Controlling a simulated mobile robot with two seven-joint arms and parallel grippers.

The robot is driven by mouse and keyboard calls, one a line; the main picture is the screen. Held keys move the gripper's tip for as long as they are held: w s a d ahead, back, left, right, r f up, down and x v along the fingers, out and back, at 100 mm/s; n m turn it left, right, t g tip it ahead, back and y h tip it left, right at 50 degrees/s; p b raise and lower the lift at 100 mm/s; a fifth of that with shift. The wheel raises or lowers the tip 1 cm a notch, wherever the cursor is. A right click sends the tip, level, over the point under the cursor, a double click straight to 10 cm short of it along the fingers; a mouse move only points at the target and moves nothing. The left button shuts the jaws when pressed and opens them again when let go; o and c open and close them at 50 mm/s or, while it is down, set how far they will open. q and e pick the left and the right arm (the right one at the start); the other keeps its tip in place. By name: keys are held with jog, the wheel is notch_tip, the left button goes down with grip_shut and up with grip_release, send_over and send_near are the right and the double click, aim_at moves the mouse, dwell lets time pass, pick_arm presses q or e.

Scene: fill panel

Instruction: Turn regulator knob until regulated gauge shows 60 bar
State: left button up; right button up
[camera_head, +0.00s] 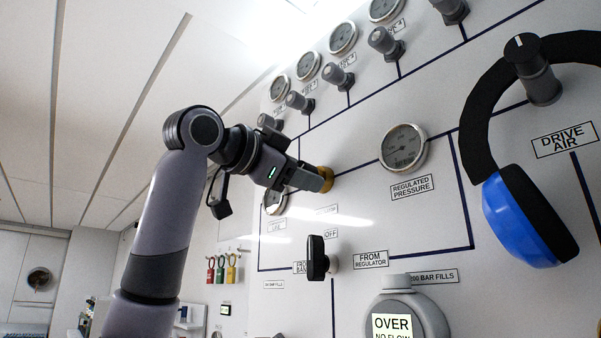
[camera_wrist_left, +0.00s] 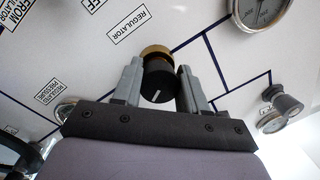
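The regulator knob is black with a brass collar; the collar (camera_head: 325,178) shows past my left gripper in the head view. My left gripper (camera_head: 318,180) is at the knob, coming from the left. In the left wrist view the black knob (camera_wrist_left: 158,85) with a pale index mark sits between the two grey fingers (camera_wrist_left: 160,88), which appear to be against its sides. The regulated pressure gauge (camera_head: 403,148) is a round dial to the right of the knob; its needle is too small to read surely. My right gripper is not in view.
Black ear defenders with a blue cup (camera_head: 520,218) hang at the drive air knob (camera_head: 533,68). A black valve handle (camera_head: 318,258) stands below the regulator. A grey display unit (camera_head: 425,312) reads "OVER NO FLOW". Several gauges and knobs line the panel top.

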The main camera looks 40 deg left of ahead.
pick_arm(q)
jog(key=c, duration=0.4)
jog(key=shift+f, duration=0.1)
jog(key=o, duration=1)
jog(key=shift+s+d+b, duration=0.1)
jog(key=shift+s+b, duration=0.85)
jog(key=shift+s, duration=2.65)
